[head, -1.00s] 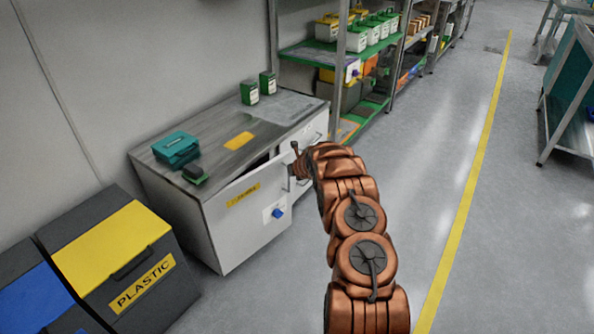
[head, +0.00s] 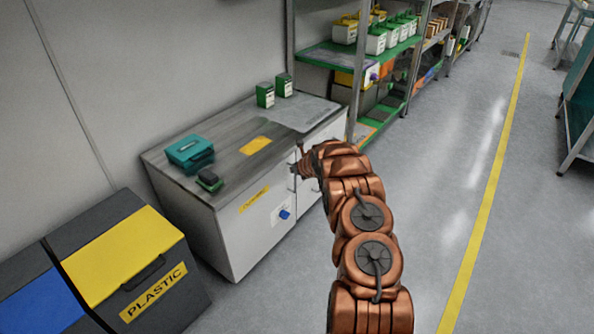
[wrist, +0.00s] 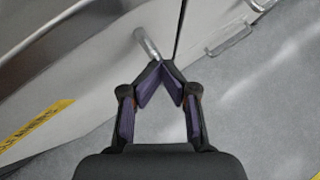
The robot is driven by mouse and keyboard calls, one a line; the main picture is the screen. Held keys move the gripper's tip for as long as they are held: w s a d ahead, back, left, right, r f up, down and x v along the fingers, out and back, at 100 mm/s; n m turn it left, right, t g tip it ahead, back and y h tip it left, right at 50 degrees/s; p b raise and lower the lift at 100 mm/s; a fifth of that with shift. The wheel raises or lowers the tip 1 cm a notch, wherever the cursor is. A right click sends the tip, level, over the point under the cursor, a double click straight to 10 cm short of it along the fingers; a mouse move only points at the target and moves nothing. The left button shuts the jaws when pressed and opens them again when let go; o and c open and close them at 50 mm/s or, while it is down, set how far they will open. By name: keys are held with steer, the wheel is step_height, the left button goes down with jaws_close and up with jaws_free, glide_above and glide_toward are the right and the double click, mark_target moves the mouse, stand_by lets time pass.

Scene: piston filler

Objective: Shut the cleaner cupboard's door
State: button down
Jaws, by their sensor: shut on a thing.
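The cleaner cupboard (head: 178,221) is a low white unit with a grey top against the wall. Its door (head: 251,232) carries a yellow label and a blue knob, and looks flush or almost flush with the front. In the wrist view the door (wrist: 85,75) fills the left side, with a thin dark line along its edge. My gripper (wrist: 162,66) is shut on the door's metal bar handle (wrist: 147,44), near that edge. In the head view my arm largely hides the gripper and handle.
A second bar handle (wrist: 228,40) shows beyond the door's edge. Teal box (head: 190,153), dark-green block (head: 209,180) and two green-and-white containers (head: 265,95) stand on top. A yellow-lidded plastic bin (head: 125,250) stands at left. Open floor lies to the right.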

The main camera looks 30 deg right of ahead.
steer(key=shift+d+r, duration=0.1)
steer(key=shift+d, duration=0.05)
steer(key=s+r+b, duration=0.6)
steer(key=s+b, duration=0.4)
steer(key=s, duration=0.1)
steer(key=shift+s, duration=0.25)
stand_by(0.8)
steer(key=shift+r, duration=0.1)
